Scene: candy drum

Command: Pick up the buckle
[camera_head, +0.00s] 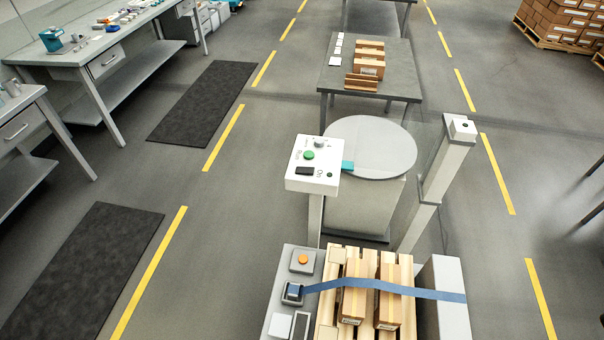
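A dark buckle-like piece (293,299) sits at the left end of a blue strap (400,287), on the grey block to the left of the wooden pallet. A blue part lies within its dark frame; whether it is latched is too small to tell. The strap runs right from it over two cardboard boxes and across a grey block (447,300) on the right. Neither of my grippers is in view.
The boxes (355,302) stand on a wooden pallet (327,312). An orange button (303,259) is behind the buckle and a white square piece (281,325) in front. Beyond stand a control panel (313,165), a round grey turntable (385,145) and a post (434,185).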

